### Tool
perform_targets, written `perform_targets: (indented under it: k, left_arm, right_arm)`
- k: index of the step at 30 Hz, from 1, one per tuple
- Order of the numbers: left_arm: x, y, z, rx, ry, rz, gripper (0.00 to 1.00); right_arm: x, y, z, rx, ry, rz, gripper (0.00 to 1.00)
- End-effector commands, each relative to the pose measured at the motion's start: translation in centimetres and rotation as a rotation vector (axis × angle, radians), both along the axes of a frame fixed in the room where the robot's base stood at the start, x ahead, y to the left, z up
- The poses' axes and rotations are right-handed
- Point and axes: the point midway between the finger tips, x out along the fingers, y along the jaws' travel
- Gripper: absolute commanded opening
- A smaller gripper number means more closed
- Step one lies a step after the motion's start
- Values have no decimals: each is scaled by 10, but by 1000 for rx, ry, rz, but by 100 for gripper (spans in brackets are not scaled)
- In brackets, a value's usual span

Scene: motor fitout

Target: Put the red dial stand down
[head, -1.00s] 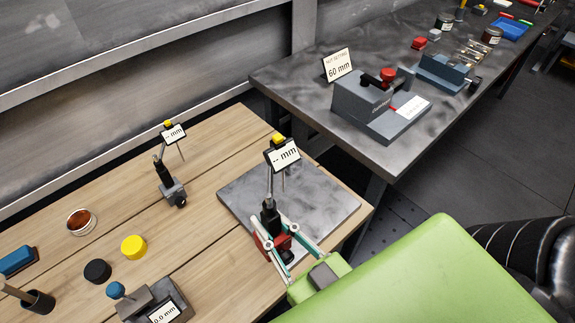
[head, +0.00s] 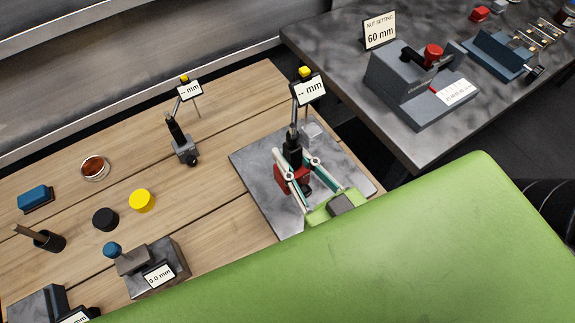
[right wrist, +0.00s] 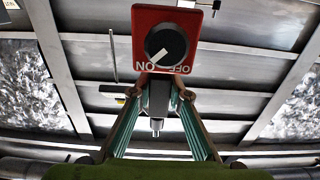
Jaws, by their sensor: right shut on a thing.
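The red dial stand (head: 291,178) has a red base, a black and grey post and a tilted display reading "-- mm" with a yellow top. My left gripper is not in view.
A second dial stand (head: 186,148) with a grey base stands left of the plate. A small clear block (head: 312,133) is at the plate's back. A yellow disc (head: 142,200), a black disc (head: 105,219) and a gauge block (head: 155,268) lie left. A steel bench (head: 340,80) stands beyond.

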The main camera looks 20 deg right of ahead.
Motion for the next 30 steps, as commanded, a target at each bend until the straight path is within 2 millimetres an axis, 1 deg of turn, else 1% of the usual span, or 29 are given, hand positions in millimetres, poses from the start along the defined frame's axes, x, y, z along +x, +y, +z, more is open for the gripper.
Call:
perform_targets:
  k: [1, 7, 9, 12, 15, 18, 23, 25, 27, 30]
  left_arm:
    - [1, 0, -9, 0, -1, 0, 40]
    - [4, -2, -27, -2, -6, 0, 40]
    - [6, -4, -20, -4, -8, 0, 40]
    - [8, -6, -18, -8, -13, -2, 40]
    - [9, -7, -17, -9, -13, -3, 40]
    - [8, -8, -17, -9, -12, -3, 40]
    - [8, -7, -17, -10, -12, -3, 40]
    - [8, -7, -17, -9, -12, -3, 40]
    - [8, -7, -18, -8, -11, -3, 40]
    - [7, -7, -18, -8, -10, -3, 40]
  right_arm:
    - [9, -6, -3, 0, -18, 1, 0]
    - [40, -32, -21, -2, -17, 1, 0]
    - [48, -38, -31, -1, -10, 1, 0]
    - [58, -46, -47, -1, -10, 1, 0]
    - [66, -53, -58, 2, -11, 1, 0]
    - [71, -57, -67, 2, -11, 2, 0]
    - [75, -60, -74, 2, -11, 1, 0]
    - [79, -63, -80, 1, -10, 1, 0]
    - [78, -63, -91, 3, -9, 0, 0]
    - [77, -63, -102, 3, -9, 0, 0]
